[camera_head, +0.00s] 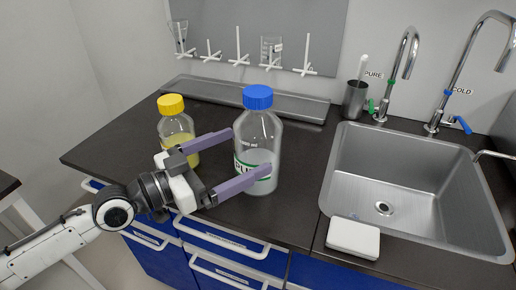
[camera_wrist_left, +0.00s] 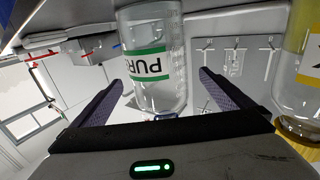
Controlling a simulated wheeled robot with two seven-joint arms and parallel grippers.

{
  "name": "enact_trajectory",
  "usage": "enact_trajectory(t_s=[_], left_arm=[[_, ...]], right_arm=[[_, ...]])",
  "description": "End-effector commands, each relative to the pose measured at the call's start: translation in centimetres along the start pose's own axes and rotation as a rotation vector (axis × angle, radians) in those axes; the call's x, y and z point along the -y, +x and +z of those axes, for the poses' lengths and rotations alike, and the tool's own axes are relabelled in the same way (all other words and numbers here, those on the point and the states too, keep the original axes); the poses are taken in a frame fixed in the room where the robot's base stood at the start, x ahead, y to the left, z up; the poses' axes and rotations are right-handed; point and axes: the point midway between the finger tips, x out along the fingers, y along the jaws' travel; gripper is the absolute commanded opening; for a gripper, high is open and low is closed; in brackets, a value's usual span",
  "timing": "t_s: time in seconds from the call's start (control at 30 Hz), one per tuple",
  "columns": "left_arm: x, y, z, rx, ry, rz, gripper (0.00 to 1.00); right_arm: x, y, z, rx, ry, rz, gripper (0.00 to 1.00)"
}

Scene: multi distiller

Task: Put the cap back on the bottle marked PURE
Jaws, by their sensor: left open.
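The bottle marked PURE (camera_head: 262,132) stands upright on the dark counter, clear glass with a green-and-white label. A blue cap (camera_head: 258,97) sits at the top of its neck; whether it is screwed tight I cannot tell. My left gripper (camera_head: 248,151) is open, its purple fingers level at the bottle's body. The near finger crosses in front of the label, and the far fingertip is at the bottle's left side. In the left wrist view the bottle (camera_wrist_left: 160,92) shows upside down between the spread fingers, its cap end mostly hidden by the gripper. My right gripper is out of view.
A yellow-capped bottle (camera_head: 177,128) of yellow liquid stands close behind the left gripper. The sink (camera_head: 340,165) is to the right, with a white box (camera_head: 353,237) at its front edge. A metal tray (camera_head: 245,100) lies along the wall under a rack of pegs.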

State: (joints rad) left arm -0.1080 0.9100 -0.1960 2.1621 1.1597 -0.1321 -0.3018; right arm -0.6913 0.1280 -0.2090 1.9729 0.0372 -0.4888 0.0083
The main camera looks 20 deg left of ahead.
Motion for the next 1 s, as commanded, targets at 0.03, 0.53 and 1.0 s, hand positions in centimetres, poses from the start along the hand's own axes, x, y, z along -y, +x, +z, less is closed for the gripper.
enact_trajectory(t_s=[0.03,0.53,1.0], left_arm=[[0.0,0.9,-0.5,-0.008,-0.004,0.000,0.99],[-0.2,3.9,-0.1,0.000,0.000,0.003,0.99],[-0.2,8.5,-0.8,-0.003,-0.002,0.002,0.99]], right_arm=[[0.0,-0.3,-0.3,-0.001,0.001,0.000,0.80],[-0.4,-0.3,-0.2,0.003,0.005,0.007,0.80],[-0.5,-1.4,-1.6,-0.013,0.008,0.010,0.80]])
